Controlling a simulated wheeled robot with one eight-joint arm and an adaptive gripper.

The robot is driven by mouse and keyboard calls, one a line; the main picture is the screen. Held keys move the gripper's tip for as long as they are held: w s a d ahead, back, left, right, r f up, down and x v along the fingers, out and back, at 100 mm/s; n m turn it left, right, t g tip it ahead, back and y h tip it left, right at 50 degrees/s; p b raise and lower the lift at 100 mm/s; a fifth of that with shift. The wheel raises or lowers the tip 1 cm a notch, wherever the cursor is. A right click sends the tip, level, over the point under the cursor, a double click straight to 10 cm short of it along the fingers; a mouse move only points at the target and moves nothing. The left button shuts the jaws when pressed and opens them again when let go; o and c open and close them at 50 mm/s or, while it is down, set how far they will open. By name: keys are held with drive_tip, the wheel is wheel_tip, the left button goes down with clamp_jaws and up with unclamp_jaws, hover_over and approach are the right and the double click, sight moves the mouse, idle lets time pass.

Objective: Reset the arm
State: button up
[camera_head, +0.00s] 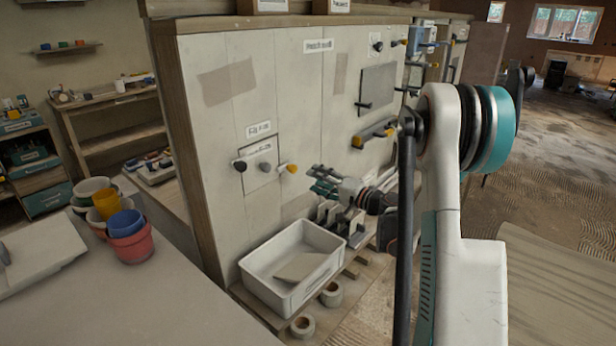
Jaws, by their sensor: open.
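My arm stands at the right of the view, white with teal and black joint rings. Its end reaches behind the upper link toward the panelled wall (290,60). My gripper (322,182) is open, with its dark and teal fingers pointing left. It hangs in front of the wall, above and behind the white bin (262,283). No object shows between its fingers. Part of my wrist is hidden behind my own arm link.
Knobs (264,167) stick out of the wall. A grey table (150,300) with coloured pots (131,243) is at left. A wooden surface (560,290) lies at right.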

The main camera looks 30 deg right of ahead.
drive_tip(key=shift+s+d, duration=0.2)
drive_tip(key=shift+s, duration=0.3)
